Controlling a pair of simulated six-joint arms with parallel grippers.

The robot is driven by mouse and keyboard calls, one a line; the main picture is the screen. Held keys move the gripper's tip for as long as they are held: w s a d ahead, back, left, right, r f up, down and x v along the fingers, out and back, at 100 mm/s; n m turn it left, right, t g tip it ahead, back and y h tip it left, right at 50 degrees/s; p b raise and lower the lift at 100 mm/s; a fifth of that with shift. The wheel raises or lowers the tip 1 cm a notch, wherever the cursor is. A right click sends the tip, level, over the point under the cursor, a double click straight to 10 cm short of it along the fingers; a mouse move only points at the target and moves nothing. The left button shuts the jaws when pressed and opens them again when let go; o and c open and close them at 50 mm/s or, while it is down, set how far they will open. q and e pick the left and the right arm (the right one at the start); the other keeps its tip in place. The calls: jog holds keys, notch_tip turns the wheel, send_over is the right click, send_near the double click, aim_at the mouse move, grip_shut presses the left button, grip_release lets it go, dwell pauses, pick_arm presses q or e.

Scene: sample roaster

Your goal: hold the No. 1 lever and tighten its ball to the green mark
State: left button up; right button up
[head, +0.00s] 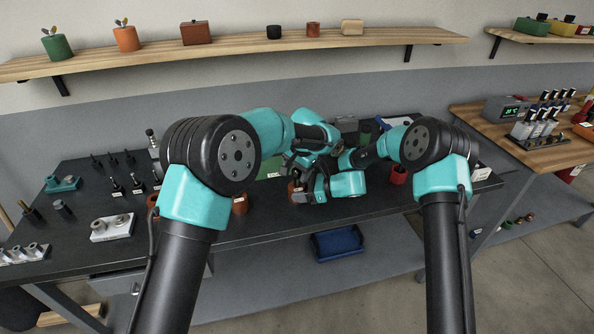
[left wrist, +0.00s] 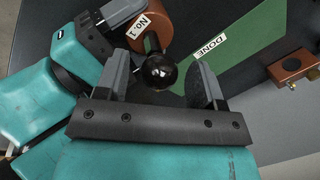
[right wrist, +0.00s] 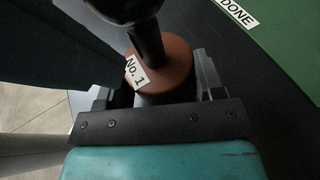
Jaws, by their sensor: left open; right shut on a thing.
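The No. 1 lever has a brown round base (right wrist: 168,62) with a white No. 1 label, and a dark stem rises from it in the right wrist view. Its glossy black ball (left wrist: 161,71) shows in the left wrist view. My left gripper (left wrist: 160,88) is open, with one finger on each side of the ball and a gap visible. My right gripper (right wrist: 155,90) is shut on the brown base, a finger at each side. In the head view my arms largely hide the lever. I cannot make out the green mark on it.
A green mat (left wrist: 245,55) labelled DONE lies beside the lever. Another brown base with a brass fitting (left wrist: 291,67) stands past the mat. A blue bin (head: 337,243) sits below.

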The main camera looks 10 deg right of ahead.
pick_arm(q)
jog(key=c, duration=0.9)
jog(key=shift+m, duration=0.8)
jog(key=o, duration=0.9)
